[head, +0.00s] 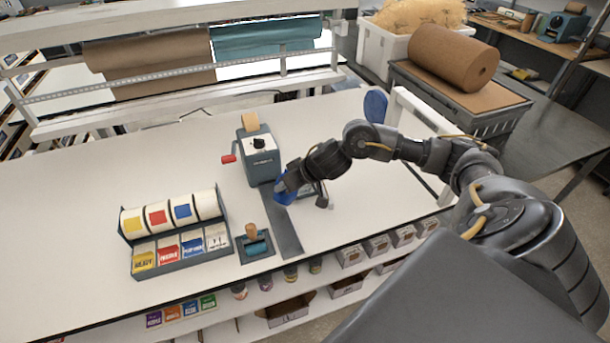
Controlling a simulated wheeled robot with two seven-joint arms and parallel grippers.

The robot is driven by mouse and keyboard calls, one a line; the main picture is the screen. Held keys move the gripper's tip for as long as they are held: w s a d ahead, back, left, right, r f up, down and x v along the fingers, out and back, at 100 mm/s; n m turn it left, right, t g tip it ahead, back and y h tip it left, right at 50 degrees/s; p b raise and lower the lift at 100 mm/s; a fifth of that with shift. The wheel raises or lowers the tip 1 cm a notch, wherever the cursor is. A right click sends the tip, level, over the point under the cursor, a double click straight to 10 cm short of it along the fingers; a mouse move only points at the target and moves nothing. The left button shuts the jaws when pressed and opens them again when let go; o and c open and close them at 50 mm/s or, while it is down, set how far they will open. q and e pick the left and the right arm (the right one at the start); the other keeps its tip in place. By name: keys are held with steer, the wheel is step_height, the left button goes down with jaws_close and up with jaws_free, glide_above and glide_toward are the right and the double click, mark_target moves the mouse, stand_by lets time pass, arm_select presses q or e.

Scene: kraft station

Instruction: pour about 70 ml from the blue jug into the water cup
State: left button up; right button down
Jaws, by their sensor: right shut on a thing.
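My right arm reaches in from the right, and my right gripper (290,182) is over the table beside the grey tape machine. It is shut on a blue thing that looks like the blue jug (284,196). The gripper and arm hide much of it, so its tilt and spout are unclear. The grey tape machine (256,158) has a black knob, a red handle and a tan piece on top. I cannot make out the water cup; it may be hidden by my gripper and wrist. No stream of water shows. My left gripper is out of view.
A label rack (160,262) with several rolls stands at the front left. A small tray with a wooden-handled tool (252,231) and a dark strip (285,232) lie nearer the front. A blue oval thing (375,106) is at the back right. White tabletop (370,205) is free right of my gripper.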

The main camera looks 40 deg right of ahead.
steer(key=shift+w+d+r+y, duration=0.15)
steer(key=shift+d+r+y, duration=0.05)
steer(key=shift+r+y, duration=0.15)
steer(key=shift+w+d+r+m+y, duration=0.1)
steer(key=shift+d+r+m+y, duration=0.35)
steer(key=shift+r+m+y, duration=0.1)
stand_by(0.4)
steer(key=shift+w+d+r+m+g+y+b, duration=0.15)
steer(key=shift+d+r+m+g+y+b, duration=0.15)
steer(key=shift+d+r+y+b, duration=0.4)
stand_by(0.5)
steer(key=shift+w+d+r+y+b, duration=0.1)
steer(key=shift+d+r+y+b, duration=0.15)
steer(key=shift+b, duration=0.65)
stand_by(0.4)
steer(key=shift+w+d+f+m+y, duration=0.25)
steer(key=shift+d+y, duration=0.15)
steer(key=shift+d, duration=0.2)
steer(key=shift+w+d+f+m+y, duration=0.1)
steer(key=shift+d+m+y, duration=0.1)
steer(key=shift+d+y, duration=0.3)
steer(key=shift+w+d+r+p, duration=0.1)
steer(key=shift+d+r+p, duration=0.05)
steer(key=shift+d+p, duration=0.25)
stand_by(0.4)
